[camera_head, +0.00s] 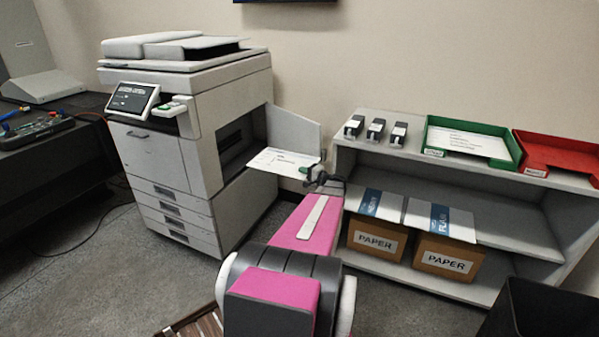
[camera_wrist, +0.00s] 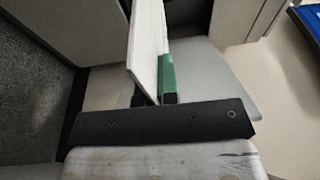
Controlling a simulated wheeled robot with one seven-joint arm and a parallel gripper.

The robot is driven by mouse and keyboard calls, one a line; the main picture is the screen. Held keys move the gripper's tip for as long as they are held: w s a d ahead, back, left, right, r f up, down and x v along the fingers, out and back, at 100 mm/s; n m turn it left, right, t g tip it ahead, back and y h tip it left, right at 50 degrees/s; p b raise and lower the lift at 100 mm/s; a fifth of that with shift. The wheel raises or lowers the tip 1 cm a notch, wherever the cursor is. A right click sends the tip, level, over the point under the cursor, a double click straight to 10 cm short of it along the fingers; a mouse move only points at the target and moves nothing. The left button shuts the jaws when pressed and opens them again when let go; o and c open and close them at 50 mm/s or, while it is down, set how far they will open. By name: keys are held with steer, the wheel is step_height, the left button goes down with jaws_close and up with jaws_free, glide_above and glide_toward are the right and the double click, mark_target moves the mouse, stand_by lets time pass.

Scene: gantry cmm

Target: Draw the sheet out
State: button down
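The white sheet (camera_head: 280,160), with printed lines, lies nearly flat at the opening in the right side of the copier (camera_head: 160,155). Its left end is at the opening and its right end is at my gripper (camera_head: 308,171). In the wrist view the sheet (camera_wrist: 148,40) runs between the fingers of my gripper (camera_wrist: 155,90), which are close together. A green finger pad is against its right face; the other finger is partly hidden by the sheet. The gripper looks shut on the sheet's edge.
A pale side panel (camera_head: 293,132) stands open behind the sheet. A grey shelf (camera_head: 490,215) on the right holds a green tray (camera_head: 430,137), a red tray (camera_head: 560,160), several small black-and-white items and paper boxes (camera_head: 375,238). A black bin (camera_head: 545,312) stands front right.

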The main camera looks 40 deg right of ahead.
steer(key=d+v, duration=0.2)
steer(key=v, duration=0.9)
steer(key=shift+w+d, duration=0.3)
steer(key=shift+w, duration=0.05)
stand_by(0.4)
